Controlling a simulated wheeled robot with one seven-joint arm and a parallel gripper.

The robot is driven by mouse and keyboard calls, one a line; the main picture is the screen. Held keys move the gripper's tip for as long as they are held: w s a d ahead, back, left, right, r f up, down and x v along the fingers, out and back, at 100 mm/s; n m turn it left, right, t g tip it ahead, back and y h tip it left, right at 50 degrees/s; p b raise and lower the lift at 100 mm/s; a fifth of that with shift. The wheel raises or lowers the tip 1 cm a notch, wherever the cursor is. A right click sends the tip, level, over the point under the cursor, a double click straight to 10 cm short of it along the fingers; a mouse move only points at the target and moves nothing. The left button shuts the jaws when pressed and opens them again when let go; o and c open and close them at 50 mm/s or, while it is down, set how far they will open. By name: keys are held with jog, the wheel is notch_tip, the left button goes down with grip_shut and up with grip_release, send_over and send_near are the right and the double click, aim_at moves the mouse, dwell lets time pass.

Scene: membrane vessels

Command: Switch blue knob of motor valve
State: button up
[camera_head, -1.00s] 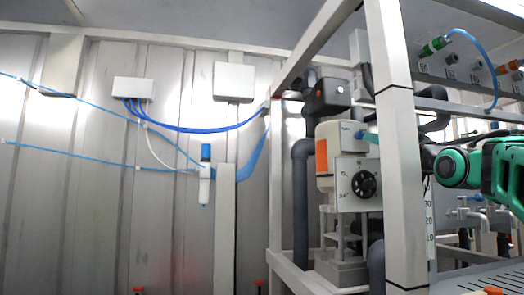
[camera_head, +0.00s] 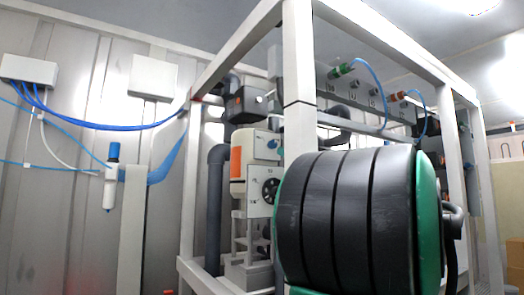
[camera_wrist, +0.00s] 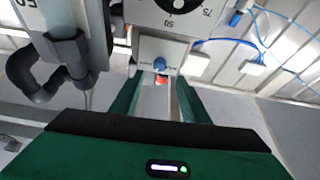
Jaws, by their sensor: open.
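The blue knob (camera_wrist: 160,64) sits on a light grey panel of the motor valve (camera_wrist: 150,48), just beyond my fingertips in the wrist view. A numbered dial (camera_wrist: 170,8) lies above it there. My gripper (camera_wrist: 159,84) is open and empty, its two green fingers apart and pointing at the panel; the knob appears between their tips, with a gap to it that I cannot judge. In the head view the blue knob (camera_head: 273,144) shows small on the white valve body (camera_head: 243,184) with an orange band. My black and green arm fills the front there and hides my gripper.
White frame posts (camera_head: 299,100) stand around the valve. Grey pipes (camera_head: 215,200) run beside it, with a bent pipe (camera_wrist: 35,80) left in the wrist view. A panel with hose fittings (camera_head: 360,85) and a blue hose (camera_head: 372,80) is at right.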

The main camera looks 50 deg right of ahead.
aim_at(274, 145)
jog(key=x, duration=1)
jog(key=c, duration=1.1)
